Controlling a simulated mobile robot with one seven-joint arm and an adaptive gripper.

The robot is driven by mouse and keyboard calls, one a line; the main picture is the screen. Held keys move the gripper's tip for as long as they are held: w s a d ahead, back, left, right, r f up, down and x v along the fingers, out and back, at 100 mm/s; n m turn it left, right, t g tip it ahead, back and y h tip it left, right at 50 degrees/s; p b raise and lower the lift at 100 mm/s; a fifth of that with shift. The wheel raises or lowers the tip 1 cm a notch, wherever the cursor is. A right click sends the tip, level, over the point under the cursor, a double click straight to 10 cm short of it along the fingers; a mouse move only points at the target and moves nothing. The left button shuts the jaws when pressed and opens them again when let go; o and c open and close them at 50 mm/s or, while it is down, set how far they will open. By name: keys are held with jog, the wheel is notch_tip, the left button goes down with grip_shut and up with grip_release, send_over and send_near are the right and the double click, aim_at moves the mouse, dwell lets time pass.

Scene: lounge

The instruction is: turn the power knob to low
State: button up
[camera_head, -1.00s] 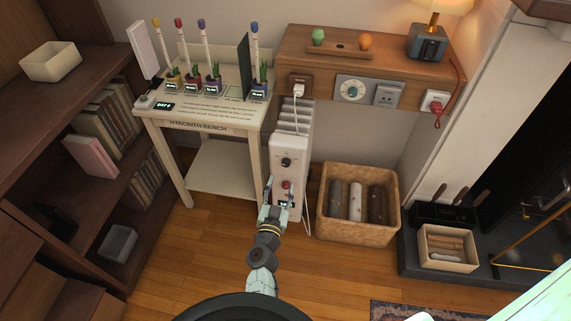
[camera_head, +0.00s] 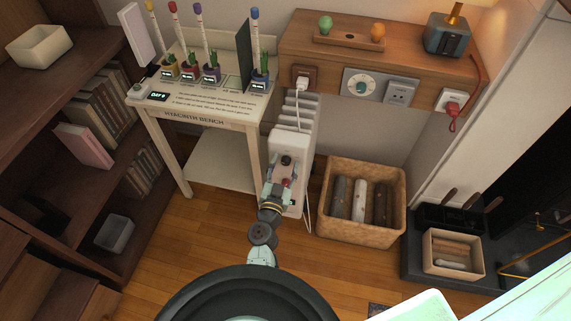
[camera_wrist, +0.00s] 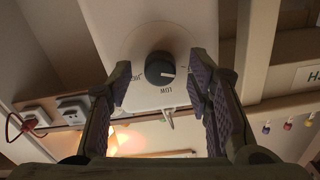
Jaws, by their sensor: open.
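The black round power knob (camera_head: 286,160) is on the upper front of the white radiator heater (camera_head: 287,142). In the wrist view the knob (camera_wrist: 160,69) has a white pointer line toward the right. The "LOW" mark is just below the knob there, upside down, and another mark, partly hidden, is at lower left. My gripper (camera_wrist: 160,79) is open, one finger on each side of the knob with a gap on both sides. In the head view my gripper (camera_head: 279,172) is at the panel just below the knob, partly covering the front.
A red control (camera_head: 287,183) sits below the knob, close to my gripper. The hyacinth bench (camera_head: 215,115) stands left of the heater and a wicker basket of logs (camera_head: 327,221) right of it. A white cord hangs along the heater's right side. Wooden floor in front is clear.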

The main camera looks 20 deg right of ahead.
jog(key=shift+c, duration=0.5)
grip_shut()
